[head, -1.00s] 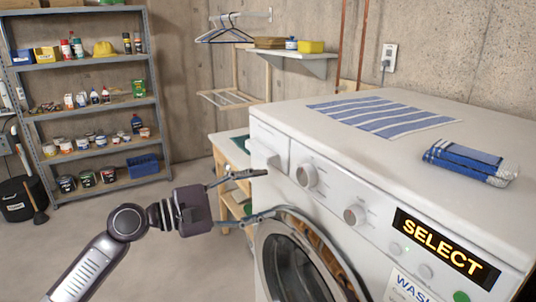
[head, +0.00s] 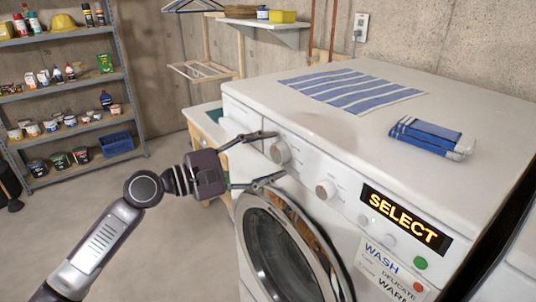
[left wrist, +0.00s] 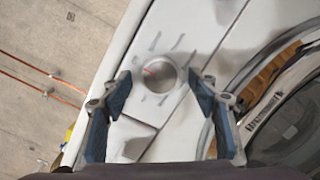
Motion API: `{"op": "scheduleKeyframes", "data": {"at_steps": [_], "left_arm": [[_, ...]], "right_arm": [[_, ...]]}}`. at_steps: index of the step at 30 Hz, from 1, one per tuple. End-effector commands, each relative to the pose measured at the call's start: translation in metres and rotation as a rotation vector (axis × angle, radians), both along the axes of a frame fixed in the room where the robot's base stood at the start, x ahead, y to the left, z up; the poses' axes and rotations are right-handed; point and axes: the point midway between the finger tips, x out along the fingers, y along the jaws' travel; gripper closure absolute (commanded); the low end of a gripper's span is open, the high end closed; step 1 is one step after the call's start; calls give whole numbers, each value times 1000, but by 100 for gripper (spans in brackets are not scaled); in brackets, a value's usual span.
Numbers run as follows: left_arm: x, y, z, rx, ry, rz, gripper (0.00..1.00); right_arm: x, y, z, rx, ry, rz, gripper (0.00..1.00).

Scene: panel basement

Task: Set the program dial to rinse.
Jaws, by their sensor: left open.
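The white washing machine (head: 240,110) has two round knobs on its front panel. The left knob (head: 281,152) also shows in the left wrist view (left wrist: 158,74), with tick marks around it and a reddish pointer line on its face; its labels are too small to read. The second knob (head: 325,189) is to its right, beside a display (head: 404,218) reading SELECT. My left gripper (head: 279,154) is open, one finger above and one below the left knob. In the left wrist view, the knob lies between and slightly beyond the fingertips (left wrist: 160,88). No contact is visible.
The round washer door (head: 275,255) is below the knobs, close to my lower finger. A WASH label (head: 382,255) and buttons are at right. Shelves (head: 65,100) stand at the back left.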

Motion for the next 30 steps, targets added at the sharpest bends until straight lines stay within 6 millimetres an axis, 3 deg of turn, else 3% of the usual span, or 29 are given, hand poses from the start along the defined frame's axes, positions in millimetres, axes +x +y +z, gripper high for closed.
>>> {"op": "scheduleKeyframes", "data": {"at_steps": [2,13,23,30], "left_arm": [[0,0,0,0,0,0,48],[0,1,0,1,-1,1,87],[0,1,0,31,-42,1,87],[0,1,0,118,-164,0,87]], "right_arm": [[-1,0,0,0,1,0,100],[-11,-1,-1,-1,16,0,100],[-12,0,-3,-2,17,-1,100],[-11,1,-7,1,16,-1,100]]}}
